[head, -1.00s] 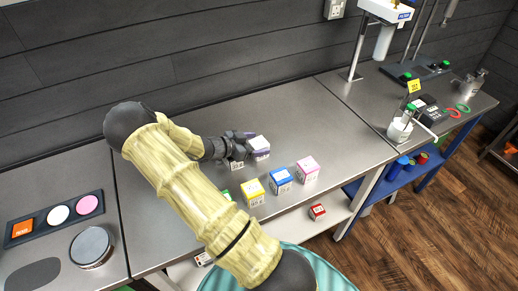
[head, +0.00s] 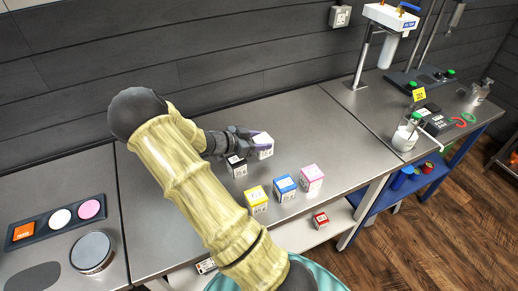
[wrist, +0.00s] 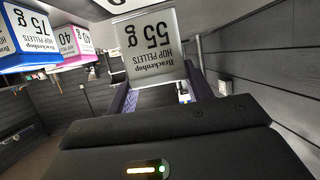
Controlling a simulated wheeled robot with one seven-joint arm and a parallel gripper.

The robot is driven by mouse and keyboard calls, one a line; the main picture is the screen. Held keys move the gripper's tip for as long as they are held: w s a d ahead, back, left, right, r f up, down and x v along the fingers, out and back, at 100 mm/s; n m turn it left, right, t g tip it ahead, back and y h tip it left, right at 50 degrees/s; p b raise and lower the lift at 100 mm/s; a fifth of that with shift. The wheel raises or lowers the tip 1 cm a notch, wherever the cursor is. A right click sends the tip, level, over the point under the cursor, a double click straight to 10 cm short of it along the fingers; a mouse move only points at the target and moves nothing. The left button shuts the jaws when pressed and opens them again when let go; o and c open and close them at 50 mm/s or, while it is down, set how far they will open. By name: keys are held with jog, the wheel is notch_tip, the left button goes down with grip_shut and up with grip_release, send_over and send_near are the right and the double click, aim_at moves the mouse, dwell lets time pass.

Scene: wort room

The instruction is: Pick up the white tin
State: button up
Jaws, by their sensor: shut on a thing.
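The white tin (head: 263,150) is a small cube with a label, at the back middle of the steel counter in the head view. My gripper (head: 257,138) is shut on it, with purple finger pads at its sides. In the wrist view the tin (wrist: 152,48) shows a grey-lit label reading 55 g hop pellets, between the fingers of my gripper (wrist: 163,92). The tin seems to be held a little above the counter.
A black tin (head: 237,167) stands just below my gripper. Yellow (head: 257,201), blue (head: 284,188) and pink (head: 311,178) tins stand in front. A red tin (head: 320,220) sits on the lower shelf. The counter (head: 340,140) to the right is clear.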

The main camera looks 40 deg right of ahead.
aim_at(259, 141)
notch_tip(259, 141, up, 5)
dwell(0.3)
